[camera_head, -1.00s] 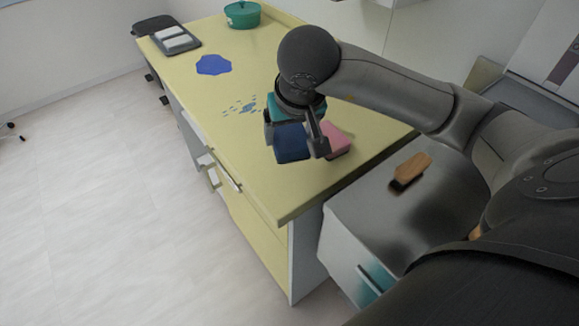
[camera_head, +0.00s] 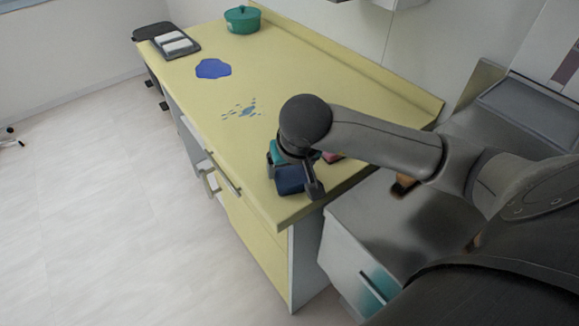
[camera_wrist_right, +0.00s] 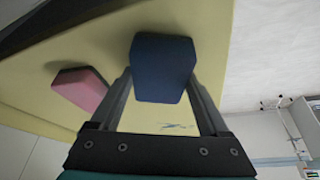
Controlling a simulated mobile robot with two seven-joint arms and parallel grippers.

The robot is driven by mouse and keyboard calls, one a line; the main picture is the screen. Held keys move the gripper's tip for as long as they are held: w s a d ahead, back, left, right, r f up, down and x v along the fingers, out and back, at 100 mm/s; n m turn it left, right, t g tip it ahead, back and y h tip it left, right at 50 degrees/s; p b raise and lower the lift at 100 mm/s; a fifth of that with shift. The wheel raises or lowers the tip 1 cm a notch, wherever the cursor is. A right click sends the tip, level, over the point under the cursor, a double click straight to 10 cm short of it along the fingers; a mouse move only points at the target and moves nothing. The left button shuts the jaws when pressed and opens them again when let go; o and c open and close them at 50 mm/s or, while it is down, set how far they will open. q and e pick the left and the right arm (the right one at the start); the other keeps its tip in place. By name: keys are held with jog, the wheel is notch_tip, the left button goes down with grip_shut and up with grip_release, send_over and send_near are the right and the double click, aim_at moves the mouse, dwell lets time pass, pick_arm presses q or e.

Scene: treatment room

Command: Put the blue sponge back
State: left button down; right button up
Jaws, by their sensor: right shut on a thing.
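The blue sponge (camera_head: 289,179) is a dark blue block at the near end of the yellow counter (camera_head: 300,70). My right gripper (camera_head: 296,186) is shut on it, close to the counter's near edge. In the right wrist view the sponge (camera_wrist_right: 162,68) sits between the two fingers of the gripper (camera_wrist_right: 165,90). I cannot tell whether the sponge touches the counter. A pink sponge (camera_wrist_right: 80,90) lies on the counter beside it, and in the head view my arm mostly hides it (camera_head: 331,157). My left gripper is not in view.
A blue puddle (camera_head: 213,68) and blue-grey splashes (camera_head: 241,109) mark the counter. A green pot (camera_head: 242,19) and a dark tray with white items (camera_head: 175,44) stand at the far end. A brown-orange object (camera_head: 404,184) lies on the lower grey surface (camera_head: 365,225).

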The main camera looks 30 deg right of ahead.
jog(key=shift+f, duration=0.2)
jog(key=o, duration=1.2)
jog(key=shift+r, duration=0.1)
jog(key=shift+c, duration=0.2)
jog(key=shift+r, duration=0.1)
jog(key=shift+r, duration=0.35)
jog(key=p+v, duration=0.2)
jog(key=v, duration=0.9)
jog(key=shift+s+r, duration=0.2)
jog(key=shift+s, duration=0.05)
jog(key=shift+a+f, duration=0.1)
